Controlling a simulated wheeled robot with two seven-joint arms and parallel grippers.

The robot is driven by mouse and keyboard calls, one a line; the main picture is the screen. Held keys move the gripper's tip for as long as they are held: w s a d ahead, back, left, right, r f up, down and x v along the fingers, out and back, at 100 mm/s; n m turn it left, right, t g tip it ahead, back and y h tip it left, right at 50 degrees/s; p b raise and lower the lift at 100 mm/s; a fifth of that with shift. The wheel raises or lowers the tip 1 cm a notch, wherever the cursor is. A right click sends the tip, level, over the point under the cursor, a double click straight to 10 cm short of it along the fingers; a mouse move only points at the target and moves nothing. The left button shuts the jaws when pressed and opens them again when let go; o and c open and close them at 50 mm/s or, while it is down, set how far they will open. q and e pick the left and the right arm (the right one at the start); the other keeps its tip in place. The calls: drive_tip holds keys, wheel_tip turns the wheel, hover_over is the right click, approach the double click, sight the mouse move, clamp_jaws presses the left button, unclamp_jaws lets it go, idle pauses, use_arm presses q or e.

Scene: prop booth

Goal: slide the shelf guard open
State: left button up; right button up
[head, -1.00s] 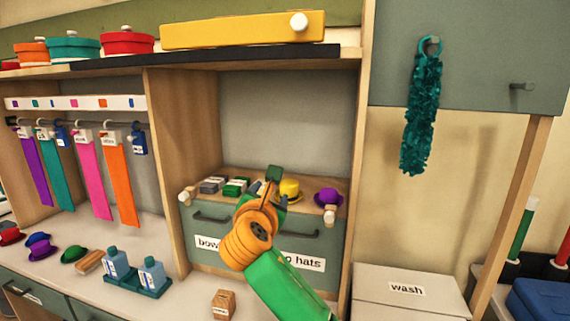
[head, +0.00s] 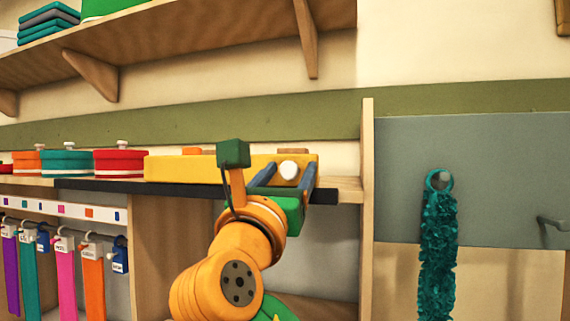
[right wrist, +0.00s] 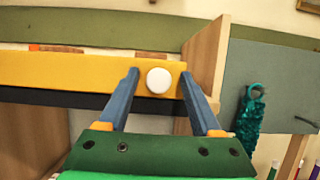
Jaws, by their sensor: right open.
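The yellow shelf guard (head: 200,168) is a long bar along the front of the shelf top, with a round white knob (head: 289,171) near its right end. In the right wrist view the guard (right wrist: 60,73) runs across the picture, and its knob (right wrist: 158,80) shows between my fingers. My right gripper (head: 284,176) is open, with one blue finger on each side of the knob as seen from the wrist. I cannot tell whether the fingers reach past the knob or touch it. My left gripper is out of view.
Orange, teal (head: 67,163) and red (head: 121,161) round boxes stand on the shelf left of the guard. A wooden upright (head: 367,190) rises at the right. A teal garland (head: 438,240) hangs on the grey panel (head: 500,170) beyond it.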

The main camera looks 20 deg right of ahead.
drive_tip(key=shift+a, duration=0.15)
clamp_jaws()
idle(1.2)
